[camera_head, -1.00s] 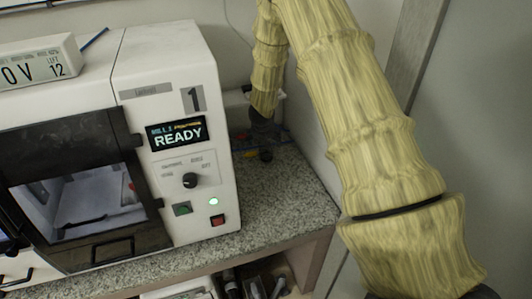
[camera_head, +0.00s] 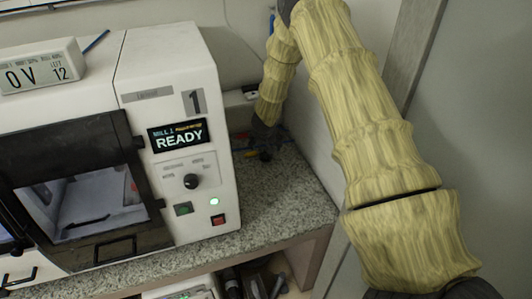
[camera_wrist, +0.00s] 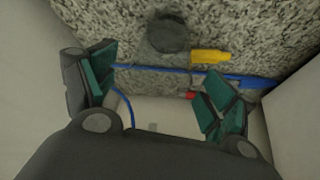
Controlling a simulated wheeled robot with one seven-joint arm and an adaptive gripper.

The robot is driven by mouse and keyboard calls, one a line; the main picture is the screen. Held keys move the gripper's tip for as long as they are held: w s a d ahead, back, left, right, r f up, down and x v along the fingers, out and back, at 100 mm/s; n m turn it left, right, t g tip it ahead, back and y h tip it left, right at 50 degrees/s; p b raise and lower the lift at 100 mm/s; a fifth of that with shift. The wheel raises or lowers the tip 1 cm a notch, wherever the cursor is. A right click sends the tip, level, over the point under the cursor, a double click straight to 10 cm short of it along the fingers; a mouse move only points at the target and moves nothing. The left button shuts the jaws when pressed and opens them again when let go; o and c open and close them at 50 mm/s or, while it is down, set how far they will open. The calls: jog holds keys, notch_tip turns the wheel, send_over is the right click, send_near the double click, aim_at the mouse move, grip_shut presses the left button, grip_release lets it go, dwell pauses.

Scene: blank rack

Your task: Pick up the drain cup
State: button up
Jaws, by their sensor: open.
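A dark grey round object, which looks like the drain cup (camera_wrist: 168,34), stands on the speckled counter at the top of the wrist view. In the head view a small dark shape, probably the same cup (camera_head: 265,156), shows just below my gripper (camera_head: 266,136) behind the machine's right side. In the wrist view my gripper (camera_wrist: 160,92) is open, with its green-padded fingers wide apart and nothing between them but a blue line and the background. The cup lies beyond the fingertips, apart from them. Its inside cannot be made out.
A yellow piece (camera_wrist: 210,57) lies right of the cup, near a blue hose or rod (camera_wrist: 160,70) and a small red part (camera_wrist: 191,95). The white machine (camera_head: 175,70) reading READY stands left. A wall closes the right. Speckled counter (camera_head: 285,195) is bare in front.

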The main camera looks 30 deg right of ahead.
jog(key=c, duration=1.1)
jog(key=shift+c, duration=0.2)
